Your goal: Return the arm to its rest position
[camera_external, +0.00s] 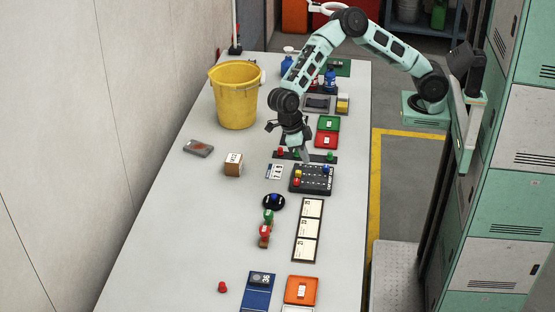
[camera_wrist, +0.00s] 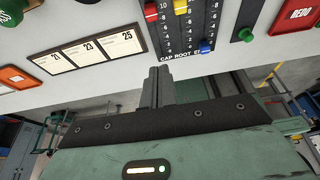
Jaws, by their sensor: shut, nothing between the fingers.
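My teal arm reaches from the column at the right over the long grey table (camera_external: 190,240). My gripper (camera_external: 303,156) points down at the far edge of the black slider board (camera_external: 313,181), beside the dark strip with green and red pegs. In the wrist view my gripper (camera_wrist: 158,72) has its fingers together with nothing held. The slider board (camera_wrist: 180,38), marked "CAP ROOT", shows just beyond the fingertips there. I cannot tell whether the fingertips touch anything.
A yellow bucket (camera_external: 237,98) stands at the left, with a brown box (camera_external: 233,165) nearer. Blue bottles (camera_external: 330,80) and red and green trays (camera_external: 327,139) are close to the arm. A white card strip (camera_external: 308,231) lies nearer the front. Teal lockers (camera_external: 510,170) stand at the right.

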